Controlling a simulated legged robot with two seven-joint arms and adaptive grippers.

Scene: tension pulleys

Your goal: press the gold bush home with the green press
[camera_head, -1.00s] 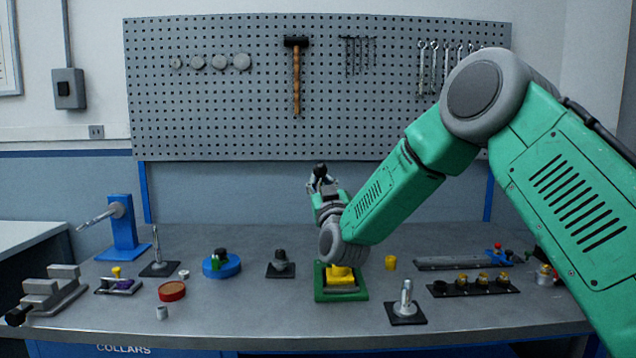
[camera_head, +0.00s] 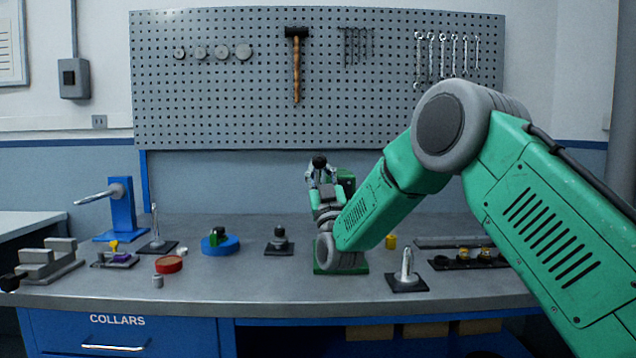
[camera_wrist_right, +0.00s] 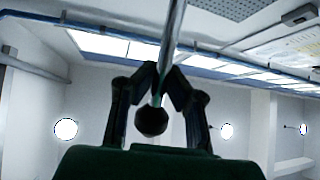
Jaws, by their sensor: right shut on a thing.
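The green press (camera_head: 322,271) stands mid-bench. Its green base shows under my right arm, and a green part (camera_head: 346,181) shows just behind my gripper. My right gripper (camera_head: 320,170) is raised above the press, at its lever. In the right wrist view, my fingers (camera_wrist_right: 158,88) are shut on a metal lever rod (camera_wrist_right: 174,38) with a black ball knob (camera_wrist_right: 151,121) at its end. My forearm hides the middle of the press, so a gold bush in it cannot be seen. My left gripper is not in view.
A yellow cylinder (camera_head: 391,241) stands just right of the press. A metal post on a black plate (camera_head: 406,277) is in front right. A black rack (camera_head: 468,263) holds gold pieces. A blue disc (camera_head: 226,245) and blue lever stand (camera_head: 124,212) are left. The front bench middle is clear.

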